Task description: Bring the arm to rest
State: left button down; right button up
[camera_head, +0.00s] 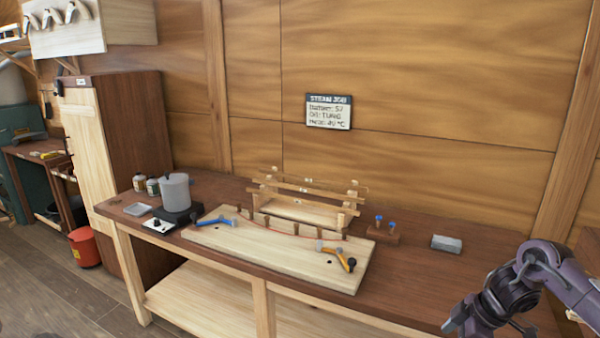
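My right arm, purple-grey, comes in from the right edge and bends down over the bench's right front corner. My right gripper (488,328) is at the bottom edge of the view, partly cut off, so its opening cannot be made out. I see nothing held in it. It is apart from the pale jig board (290,252) on the workbench (408,292). My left arm and gripper are not in view.
On the board are a blue-handled clamp (215,221) and an orange-handled clamp (338,256). A wooden frame (303,208) stands behind. A grey block (446,243), a peg holder (384,232) and a pot (175,191) are on the bench. The bench's right front is bare.

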jog(key=w+a+f+m+t+y, duration=0.1)
jog(key=a+f, duration=0.3)
jog(key=f, duration=0.4)
jog(key=w+a+f+m+t+y, duration=0.15)
jog(key=a+f, duration=0.25)
jog(key=f, duration=0.4)
jog(key=s+a+f+m, duration=0.1)
jog(key=s+f, duration=0.1)
jog(key=f, duration=0.4)
jog(key=s+f+m+h, duration=0.1)
jog(key=s+f, duration=0.1)
jog(key=f, duration=0.3)
jog(key=s+a+f+m, duration=0.1)
jog(key=s+f, duration=0.2)
jog(key=f, duration=0.3)
jog(key=s+f+m+h, duration=0.35)
jog(key=s+f, duration=1.15)
jog(key=s, duration=0.5)
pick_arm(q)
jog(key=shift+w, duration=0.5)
pick_arm(e)
jog(key=s+f+g+h, duration=0.1)
jog(key=s+f, duration=0.1)
jog(key=s, duration=0.8)
jog(key=s+d+f+m+g+h, duration=0.1)
jog(key=s+f+g, duration=0.1)
jog(key=s, duration=0.8)
jog(key=shift+f, duration=0.7)
jog(key=shift+s+d+g, duration=0.1)
jog(key=shift+g, duration=0.15)
